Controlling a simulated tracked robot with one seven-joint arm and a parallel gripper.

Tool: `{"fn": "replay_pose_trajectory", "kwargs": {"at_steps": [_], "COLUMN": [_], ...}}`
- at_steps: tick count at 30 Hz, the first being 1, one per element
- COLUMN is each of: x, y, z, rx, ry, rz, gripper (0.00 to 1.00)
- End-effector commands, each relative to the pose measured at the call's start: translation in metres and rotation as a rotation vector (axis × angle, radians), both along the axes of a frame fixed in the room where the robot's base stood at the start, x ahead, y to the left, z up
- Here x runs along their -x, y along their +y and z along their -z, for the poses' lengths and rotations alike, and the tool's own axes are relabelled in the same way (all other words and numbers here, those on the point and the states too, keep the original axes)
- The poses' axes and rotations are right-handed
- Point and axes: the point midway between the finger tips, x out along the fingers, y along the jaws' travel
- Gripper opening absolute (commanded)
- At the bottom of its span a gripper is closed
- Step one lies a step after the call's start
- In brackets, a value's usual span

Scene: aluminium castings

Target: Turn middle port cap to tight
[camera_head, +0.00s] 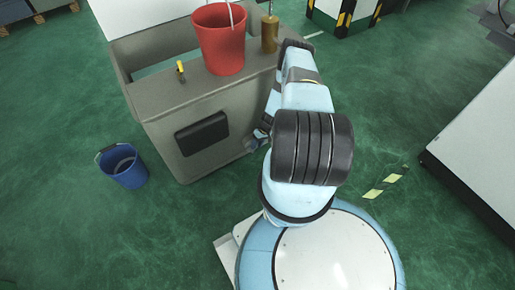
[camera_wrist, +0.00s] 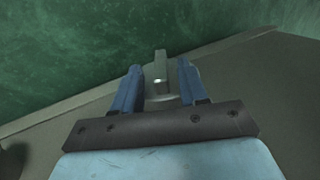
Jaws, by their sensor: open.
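In the wrist view, a grey port cap (camera_wrist: 161,82) with a raised bar-shaped grip stands out from a grey-beige panel. My gripper (camera_wrist: 159,66) is open, with one blue finger on each side of the cap. Gaps show between the fingers and the bar, so it is not clasped. In the head view, my arm reaches to the front of the grey-beige cabinet (camera_head: 165,127), low near its right side. My gripper (camera_head: 256,139) is mostly hidden there behind my arm. I cannot tell from these views whether this cap is the middle one, or how tight it is.
On the cabinet top stand a red bucket (camera_head: 219,42), a brass-coloured cylinder (camera_head: 269,34) and a small yellow-and-black item (camera_head: 181,71). A dark panel (camera_head: 202,134) is on its front. A blue bucket (camera_head: 124,168) stands on the green floor at left. A white cabinet (camera_head: 480,150) stands at right.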

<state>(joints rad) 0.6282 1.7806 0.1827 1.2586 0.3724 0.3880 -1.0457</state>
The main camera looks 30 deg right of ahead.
Motion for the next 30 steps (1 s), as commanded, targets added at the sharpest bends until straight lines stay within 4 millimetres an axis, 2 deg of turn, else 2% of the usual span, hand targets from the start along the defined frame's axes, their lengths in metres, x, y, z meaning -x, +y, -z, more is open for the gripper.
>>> {"fn": "replay_pose_trajectory", "kwargs": {"at_steps": [3,9,21,30], "x": [0.0,0.001,0.001,0.001], "y": [0.007,0.013,0.014,0.013], "z": [0.016,0.03,0.035,0.034], "rx": [0.0,0.0,0.0,0.0], "ry": [0.001,0.0,0.0,0.0], "rz": [-0.001,0.001,0.002,0.003], "gripper": [0.43,0.43,0.42,0.13]}}
